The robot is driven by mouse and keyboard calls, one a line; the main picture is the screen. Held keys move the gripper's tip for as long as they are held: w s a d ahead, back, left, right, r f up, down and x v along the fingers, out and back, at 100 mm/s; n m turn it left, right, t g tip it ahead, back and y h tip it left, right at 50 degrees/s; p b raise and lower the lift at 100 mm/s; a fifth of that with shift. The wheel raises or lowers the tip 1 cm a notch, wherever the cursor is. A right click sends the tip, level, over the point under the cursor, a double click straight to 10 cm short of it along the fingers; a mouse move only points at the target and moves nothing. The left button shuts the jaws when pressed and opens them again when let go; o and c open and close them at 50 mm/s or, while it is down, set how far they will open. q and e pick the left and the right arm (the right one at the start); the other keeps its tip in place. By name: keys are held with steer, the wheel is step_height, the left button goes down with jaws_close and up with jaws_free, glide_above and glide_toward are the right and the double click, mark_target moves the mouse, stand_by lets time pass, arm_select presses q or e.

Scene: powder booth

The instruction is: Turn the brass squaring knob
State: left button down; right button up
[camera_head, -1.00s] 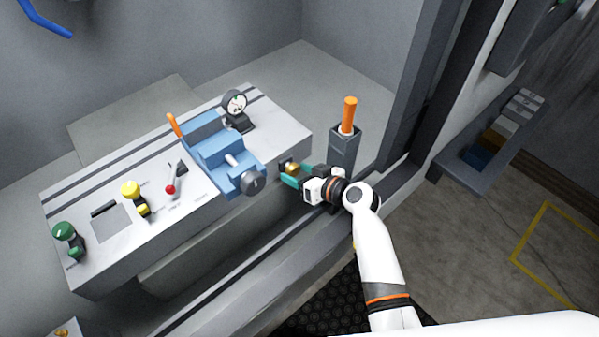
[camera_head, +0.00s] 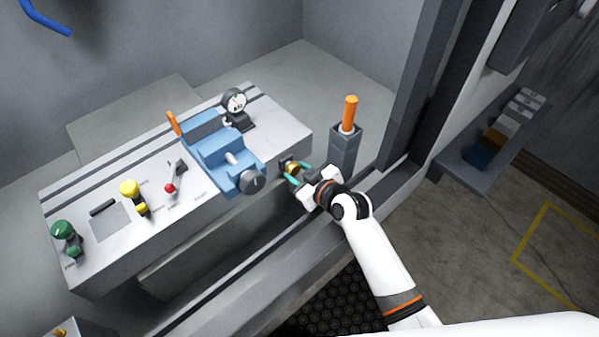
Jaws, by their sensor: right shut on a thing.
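The brass squaring knob (camera_head: 292,169) sits on the front face of the grey bench, near its right end. My right gripper (camera_head: 295,174) reaches it from the lower right. Its teal fingers are shut on the knob, one on each side, and hide part of it. My left gripper is not in view.
On the bench (camera_head: 110,262) stand a blue vise (camera_head: 215,148) with a dark round knob (camera_head: 252,182), a dial gauge (camera_head: 235,102), a red-tipped lever (camera_head: 170,188), and yellow (camera_head: 129,187) and green (camera_head: 62,229) knobs. A grey holder (camera_head: 344,150) with an orange-handled tool (camera_head: 350,112) stands close beside my right wrist.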

stand_by(0.4)
steer(key=o, duration=1)
steer(key=b+v, duration=0.1)
steer(key=v, duration=1.1)
steer(key=shift+a, duration=0.15)
